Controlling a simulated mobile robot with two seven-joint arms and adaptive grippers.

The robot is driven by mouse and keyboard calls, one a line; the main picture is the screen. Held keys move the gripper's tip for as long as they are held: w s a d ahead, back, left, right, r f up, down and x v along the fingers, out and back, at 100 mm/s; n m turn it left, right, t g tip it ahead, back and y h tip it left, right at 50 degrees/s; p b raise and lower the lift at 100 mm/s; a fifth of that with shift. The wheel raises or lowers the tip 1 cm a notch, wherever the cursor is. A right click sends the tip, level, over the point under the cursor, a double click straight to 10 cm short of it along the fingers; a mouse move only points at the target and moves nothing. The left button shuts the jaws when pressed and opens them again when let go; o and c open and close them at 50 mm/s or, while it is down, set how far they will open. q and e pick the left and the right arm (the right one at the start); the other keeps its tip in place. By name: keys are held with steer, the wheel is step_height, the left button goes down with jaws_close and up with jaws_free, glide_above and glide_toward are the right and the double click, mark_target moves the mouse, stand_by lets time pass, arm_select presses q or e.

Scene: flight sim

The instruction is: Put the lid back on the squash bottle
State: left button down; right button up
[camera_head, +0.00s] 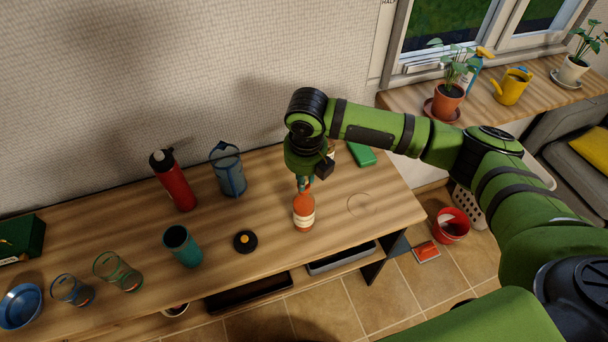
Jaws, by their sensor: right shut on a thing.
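The squash bottle (303,214) is orange-red with a pale label. It stands upright on the wooden table, right of centre. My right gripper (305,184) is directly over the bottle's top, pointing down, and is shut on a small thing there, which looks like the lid. The fingers hide most of it and the bottle's mouth, so I cannot tell whether the lid touches the neck. My left gripper is not in view.
On the table (330,250) are a black disc (245,241), a teal tumbler (182,246), a red bottle (174,181), a blue jug (228,170), glasses (117,271), a blue bowl (20,306) and a green item (361,154). A plant (448,97) stands on the sill.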

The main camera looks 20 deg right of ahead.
steer(key=shift+f+p, duration=0.2)
steer(key=shift+p, duration=0.55)
stand_by(0.8)
steer(key=o, duration=1.3)
steer(key=shift+o, duration=0.2)
steer(key=shift+r, duration=0.1)
steer(key=shift+r+p, duration=2.35)
steer(key=shift+p, duration=0.1)
steer(key=shift+r, duration=1.05)
